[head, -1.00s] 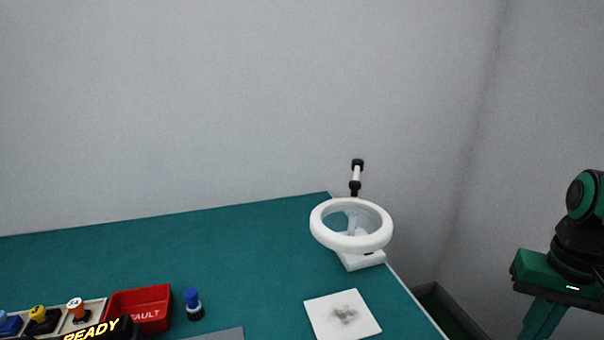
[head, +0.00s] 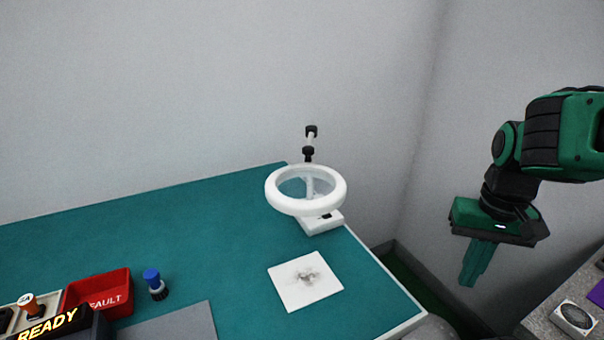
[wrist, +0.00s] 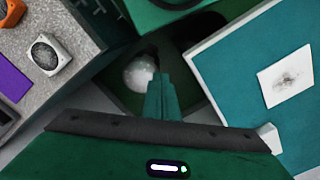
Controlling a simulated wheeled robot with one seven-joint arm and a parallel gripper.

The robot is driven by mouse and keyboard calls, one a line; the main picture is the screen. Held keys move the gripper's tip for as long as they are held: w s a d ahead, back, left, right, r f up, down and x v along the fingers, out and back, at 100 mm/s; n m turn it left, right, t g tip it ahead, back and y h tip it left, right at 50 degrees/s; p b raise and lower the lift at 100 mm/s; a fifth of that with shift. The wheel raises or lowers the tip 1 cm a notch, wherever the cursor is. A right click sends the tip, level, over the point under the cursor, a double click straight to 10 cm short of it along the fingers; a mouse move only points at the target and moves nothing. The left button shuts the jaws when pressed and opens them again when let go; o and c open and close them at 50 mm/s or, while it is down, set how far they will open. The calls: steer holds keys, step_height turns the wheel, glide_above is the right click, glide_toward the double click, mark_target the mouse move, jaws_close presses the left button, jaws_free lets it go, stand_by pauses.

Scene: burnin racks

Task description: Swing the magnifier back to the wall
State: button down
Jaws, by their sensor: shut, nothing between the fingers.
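The magnifier (head: 270,190) is a white ring lens over the far right corner of the green bench. Its white base (head: 320,223) sits at the bench's right edge, and a jointed arm with black knuckles (head: 310,140) rises behind the ring near the wall. My gripper (head: 470,284) hangs to the right of the bench, well apart from the magnifier, shut and empty, pointing down. In the wrist view my gripper's fingers (wrist: 159,98) are together over the floor. A small white piece at the bench edge there (wrist: 270,137) may be the magnifier's base; the ring is not seen in it.
A white card with a grey smudge (head: 305,281) lies on the bench (head: 200,220). A red FAULT tray (head: 98,293), a blue-capped knob (head: 154,284) and a READY sign (head: 50,327) stand at left. A grey speckled surface (head: 548,318) holds a white block (head: 575,318) at lower right.

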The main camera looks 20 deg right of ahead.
stand_by(0.3)
steer(key=c, duration=2.3)
jaws_free()
steer(key=o, duration=0.7)
steer(key=r, duration=0.2)
steer(key=shift+w+a+r, duration=0.15)
steer(key=shift+w+r, duration=0.2)
steer(key=shift+w, duration=0.05)
steer(key=n, duration=0.3)
glide_toward(308, 147)
steer(key=shift+s+a+f, duration=0.1)
steer(key=shift+f, duration=4.05)
jaws_close()
